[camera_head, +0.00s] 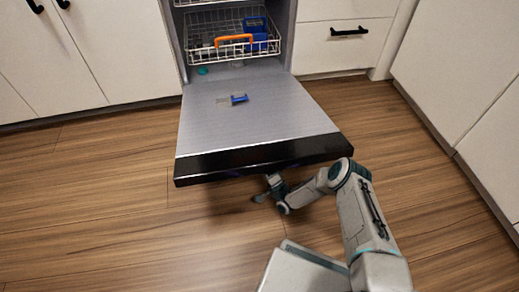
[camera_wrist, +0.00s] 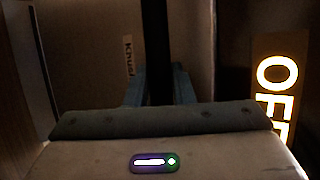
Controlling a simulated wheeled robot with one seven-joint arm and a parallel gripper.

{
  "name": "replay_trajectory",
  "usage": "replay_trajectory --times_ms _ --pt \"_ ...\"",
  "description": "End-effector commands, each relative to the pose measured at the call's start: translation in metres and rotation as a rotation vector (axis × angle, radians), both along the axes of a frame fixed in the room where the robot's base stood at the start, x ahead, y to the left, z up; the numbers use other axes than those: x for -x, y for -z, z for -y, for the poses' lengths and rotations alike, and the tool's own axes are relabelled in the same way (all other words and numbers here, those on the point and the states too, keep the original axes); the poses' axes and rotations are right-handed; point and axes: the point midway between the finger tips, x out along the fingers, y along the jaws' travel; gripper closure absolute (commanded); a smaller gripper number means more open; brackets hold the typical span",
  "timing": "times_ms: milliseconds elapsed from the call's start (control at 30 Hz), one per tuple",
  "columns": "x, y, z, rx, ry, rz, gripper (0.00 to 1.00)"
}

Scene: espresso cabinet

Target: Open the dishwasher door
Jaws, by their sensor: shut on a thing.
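The dishwasher door (camera_head: 255,125) is folded down and open in the head view, its silver inner face up and its black top edge toward me. My gripper (camera_head: 272,180) is below that black front edge, partly hidden by the door. In the wrist view my gripper (camera_wrist: 157,88) is shut on a dark upright bar, the door handle (camera_wrist: 155,45), with a teal finger on each side of it. The fingertips' contact is dim and hard to see.
A white wire rack (camera_head: 225,50) with an orange-handled item (camera_head: 233,39) and a blue basket (camera_head: 256,30) sits inside the dishwasher. White cabinets (camera_head: 60,60) stand left and right. Wooden floor around the door is clear. A lit OFF sign (camera_wrist: 275,95) shows in the wrist view.

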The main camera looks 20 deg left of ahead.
Motion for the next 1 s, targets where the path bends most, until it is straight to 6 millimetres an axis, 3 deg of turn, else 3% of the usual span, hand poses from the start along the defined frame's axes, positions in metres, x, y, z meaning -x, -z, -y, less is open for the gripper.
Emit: replay_trajectory --times_ms 367,967,1000 --pt "-0.005 0.028 -0.001 -0.026 0.009 0.044 1.0" --pt "-0.007 0.031 0.0 -0.035 0.012 0.057 1.0" --pt "-0.007 0.031 0.0 -0.034 0.011 0.057 0.67"
